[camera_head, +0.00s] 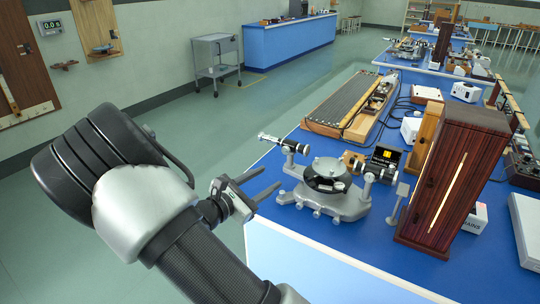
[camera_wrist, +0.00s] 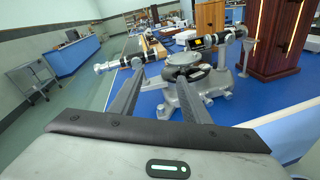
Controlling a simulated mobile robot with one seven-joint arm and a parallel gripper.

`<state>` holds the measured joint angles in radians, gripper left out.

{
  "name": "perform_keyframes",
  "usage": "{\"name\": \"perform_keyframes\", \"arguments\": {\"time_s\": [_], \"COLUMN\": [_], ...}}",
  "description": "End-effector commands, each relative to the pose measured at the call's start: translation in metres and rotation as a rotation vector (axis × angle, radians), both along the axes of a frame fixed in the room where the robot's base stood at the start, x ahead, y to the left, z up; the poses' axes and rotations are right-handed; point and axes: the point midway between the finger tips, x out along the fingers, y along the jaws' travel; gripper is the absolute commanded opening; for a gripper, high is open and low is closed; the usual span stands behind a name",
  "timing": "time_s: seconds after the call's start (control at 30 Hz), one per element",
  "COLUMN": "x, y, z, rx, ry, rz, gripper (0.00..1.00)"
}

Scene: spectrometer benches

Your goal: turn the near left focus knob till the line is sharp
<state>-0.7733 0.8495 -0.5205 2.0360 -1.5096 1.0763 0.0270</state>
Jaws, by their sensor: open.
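In the wrist view the spectrometer (camera_wrist: 186,75) shows beyond and between my open fingers, with the left tube (camera_wrist: 119,64) beyond the left finger. No line is visible on the small display.
A tall dark wooden cabinet (camera_head: 455,185) stands right of the spectrometer. A small dark box with a yellow display (camera_head: 385,156) is behind it. A long ridged wooden apparatus (camera_head: 345,105) lies farther back. The floor left of the bench is clear up to a grey trolley (camera_head: 216,62).

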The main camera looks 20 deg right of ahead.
Motion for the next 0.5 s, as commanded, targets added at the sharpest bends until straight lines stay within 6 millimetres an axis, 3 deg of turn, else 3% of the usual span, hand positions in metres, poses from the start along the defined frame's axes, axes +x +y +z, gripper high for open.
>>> {"name": "perform_keyframes", "arguments": {"time_s": [0.1, 0.23, 0.5], "x": [0.021, 0.031, 0.056], "y": [0.019, 0.026, -0.006], "z": [-0.016, -0.021, -0.021], "rx": [-0.115, -0.163, -0.165], "ry": [0.038, 0.054, 0.055], "rz": [0.106, 0.153, 0.152], "gripper": [0.43, 0.43, 0.43]}}
